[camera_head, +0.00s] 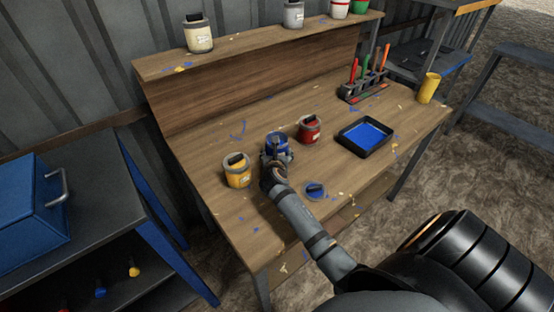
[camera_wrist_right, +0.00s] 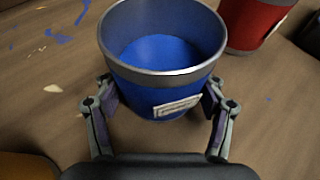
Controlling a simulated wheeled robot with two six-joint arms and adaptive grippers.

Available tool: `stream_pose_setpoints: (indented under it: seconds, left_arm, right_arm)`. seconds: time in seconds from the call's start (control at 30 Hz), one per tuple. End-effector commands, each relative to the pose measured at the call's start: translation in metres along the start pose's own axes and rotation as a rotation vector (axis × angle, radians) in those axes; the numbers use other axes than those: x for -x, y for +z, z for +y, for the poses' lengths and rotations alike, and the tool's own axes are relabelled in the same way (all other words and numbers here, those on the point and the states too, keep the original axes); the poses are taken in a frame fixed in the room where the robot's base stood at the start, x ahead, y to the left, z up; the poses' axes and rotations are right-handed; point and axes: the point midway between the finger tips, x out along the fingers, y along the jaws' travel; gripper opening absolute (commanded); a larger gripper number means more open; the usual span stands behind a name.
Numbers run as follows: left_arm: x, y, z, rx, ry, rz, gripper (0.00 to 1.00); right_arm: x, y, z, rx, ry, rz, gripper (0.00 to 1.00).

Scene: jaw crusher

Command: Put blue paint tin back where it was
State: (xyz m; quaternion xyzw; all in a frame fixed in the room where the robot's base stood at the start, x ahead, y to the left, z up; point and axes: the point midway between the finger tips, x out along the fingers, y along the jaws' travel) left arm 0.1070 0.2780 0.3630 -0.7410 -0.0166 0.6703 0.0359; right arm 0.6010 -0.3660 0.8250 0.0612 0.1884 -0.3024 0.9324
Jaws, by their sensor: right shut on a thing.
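The blue paint tin (camera_head: 277,141) is upright and open, with blue paint inside. It is at the workbench (camera_head: 215,205) between the yellow tin (camera_head: 237,171) and the red tin (camera_head: 308,132). My right gripper (camera_head: 275,155) is shut on it, and in the right wrist view a finger lies on each side of the tin (camera_wrist_right: 160,88). I cannot tell whether its base touches the bench. A round blue-topped lid (camera_head: 314,190) lies on the bench in front of it. My left gripper is not in view.
A black tray (camera_head: 345,140) with blue paint lies to the right. A brush holder (camera_head: 363,92) and a yellow cup (camera_head: 428,88) stand farther right. The raised back shelf (camera_head: 245,42) bears several tins, with bare gaps between some. A blue toolbox (camera_head: 30,190) is at left.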

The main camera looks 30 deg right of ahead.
Motion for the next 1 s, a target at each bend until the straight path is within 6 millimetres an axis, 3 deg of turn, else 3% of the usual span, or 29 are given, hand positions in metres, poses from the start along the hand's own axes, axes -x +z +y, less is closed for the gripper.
stream_pose_setpoints:
  seconds: [0.2, 0.23, 0.4, 0.77, 0.87, 1.0]
  left_arm:
    - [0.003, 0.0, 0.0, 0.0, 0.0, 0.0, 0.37]
    - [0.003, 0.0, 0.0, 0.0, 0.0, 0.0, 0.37]
    - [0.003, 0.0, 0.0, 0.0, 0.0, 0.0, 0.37]
    - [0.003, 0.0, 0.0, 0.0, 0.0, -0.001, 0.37]
    - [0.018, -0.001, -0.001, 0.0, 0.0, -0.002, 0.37]
    - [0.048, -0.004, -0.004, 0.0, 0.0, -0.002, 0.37]
  right_arm:
    - [0.0, 0.0, 0.0, 0.0, 0.0, 0.001, 0.16]
    - [0.0, -0.001, 0.0, 0.001, -0.001, 0.003, 0.72]
    - [0.0, -0.001, 0.0, 0.0, -0.001, 0.003, 0.94]
    - [0.001, 0.002, 0.0, 0.0, 0.0, 0.001, 0.94]
    - [0.014, 0.006, 0.0, 0.0, 0.0, 0.004, 0.94]
    - [0.046, 0.01, 0.0, -0.001, 0.0, 0.007, 0.94]
